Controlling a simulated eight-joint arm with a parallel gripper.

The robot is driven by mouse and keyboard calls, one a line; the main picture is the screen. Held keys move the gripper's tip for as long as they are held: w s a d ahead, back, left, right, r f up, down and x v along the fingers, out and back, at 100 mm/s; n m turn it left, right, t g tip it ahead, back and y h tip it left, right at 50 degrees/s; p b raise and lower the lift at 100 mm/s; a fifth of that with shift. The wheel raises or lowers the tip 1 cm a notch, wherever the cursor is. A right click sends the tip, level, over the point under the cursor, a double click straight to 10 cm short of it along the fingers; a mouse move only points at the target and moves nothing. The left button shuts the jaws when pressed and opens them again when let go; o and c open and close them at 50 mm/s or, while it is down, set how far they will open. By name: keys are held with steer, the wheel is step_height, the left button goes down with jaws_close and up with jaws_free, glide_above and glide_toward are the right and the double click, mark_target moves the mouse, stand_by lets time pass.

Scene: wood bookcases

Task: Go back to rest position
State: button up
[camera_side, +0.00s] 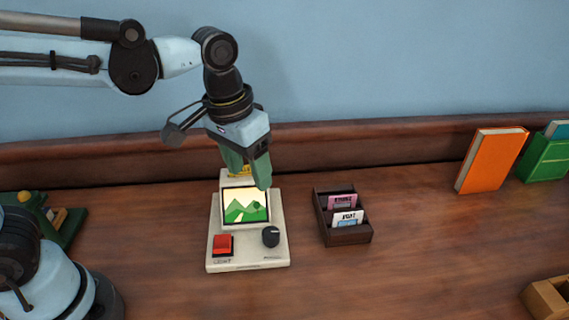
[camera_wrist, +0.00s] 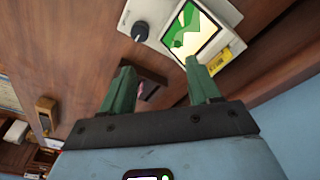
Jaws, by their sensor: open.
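My gripper (camera_side: 248,172) hangs over the back part of a cream device on the wooden surface, its green fingers pointing down. In the wrist view my gripper (camera_wrist: 162,82) has its two green fingers apart, with nothing held between them. The cream device (camera_side: 247,256) has a lit screen (camera_side: 246,206) showing green hills, a red button (camera_side: 222,243) and a black knob (camera_side: 271,237). The screen also shows in the wrist view (camera_wrist: 191,30), near the right finger. Whether a finger touches the device cannot be told.
A dark card box (camera_side: 343,236) with cards stands right of the device. An orange book (camera_side: 491,160) and a green holder (camera_side: 545,160) stand at the far right. A wooden box (camera_side: 549,298) is at the front right. A green object (camera_side: 62,224) lies at left. The middle right is clear.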

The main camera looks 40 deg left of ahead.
steer(key=s+a+f+t, duration=0.2)
steer(key=a+t, duration=0.3)
steer(key=a, duration=0.5)
steer(key=shift+s+a+n+y, duration=0.3)
steer(key=shift+s+a, duration=0.05)
steer(key=shift+s, duration=0.3)
